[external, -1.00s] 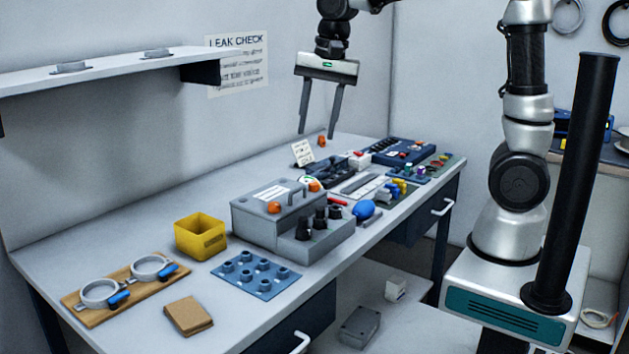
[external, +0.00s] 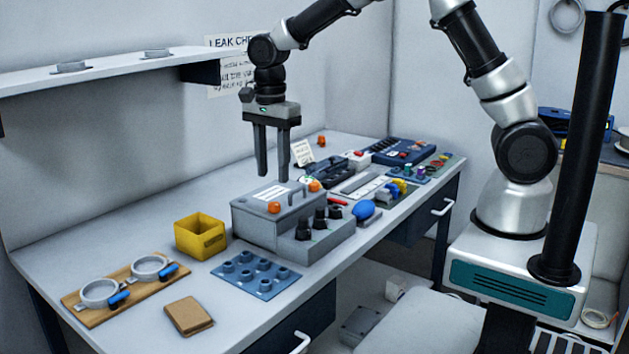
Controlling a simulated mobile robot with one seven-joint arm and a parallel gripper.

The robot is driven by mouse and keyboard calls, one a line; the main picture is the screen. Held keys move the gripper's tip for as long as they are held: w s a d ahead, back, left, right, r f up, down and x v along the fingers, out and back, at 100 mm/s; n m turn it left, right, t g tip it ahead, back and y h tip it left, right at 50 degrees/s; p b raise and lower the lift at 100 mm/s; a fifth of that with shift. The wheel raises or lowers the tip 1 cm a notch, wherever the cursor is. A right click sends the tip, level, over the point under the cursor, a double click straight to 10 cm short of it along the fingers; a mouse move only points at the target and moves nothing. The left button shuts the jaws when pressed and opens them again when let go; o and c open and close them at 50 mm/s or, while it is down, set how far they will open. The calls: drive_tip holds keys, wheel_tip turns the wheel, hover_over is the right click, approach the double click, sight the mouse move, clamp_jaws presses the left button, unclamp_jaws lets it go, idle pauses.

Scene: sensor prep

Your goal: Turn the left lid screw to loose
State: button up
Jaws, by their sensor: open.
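A grey housing box (external: 262,231) stands in the middle of the bench with a labelled lid (external: 268,196) on top. Two orange knob-like screws show on the lid: the left one (external: 274,207) at its near-left corner and the right one (external: 314,186) towards the far right. A small upright handle stands between them. My gripper (external: 273,176) hangs above the lid, fingers pointing down, open and empty. In the picture its fingertips are just above the back of the lid; the exact gap cannot be told.
Black knobs (external: 320,217) rise at the box's front right. A yellow bin (external: 201,236) and a blue socket plate (external: 256,275) stand to the left. A wooden board with clamp rings (external: 128,290) lies further left. The shelf (external: 110,72) overhangs the back left.

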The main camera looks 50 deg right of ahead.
sight(274, 204)
wheel_tip(274, 204, down, 8)
drive_tip(key=shift+r+b, duration=0.25)
drive_tip(key=shift+b, duration=0.05)
clamp_jaws()
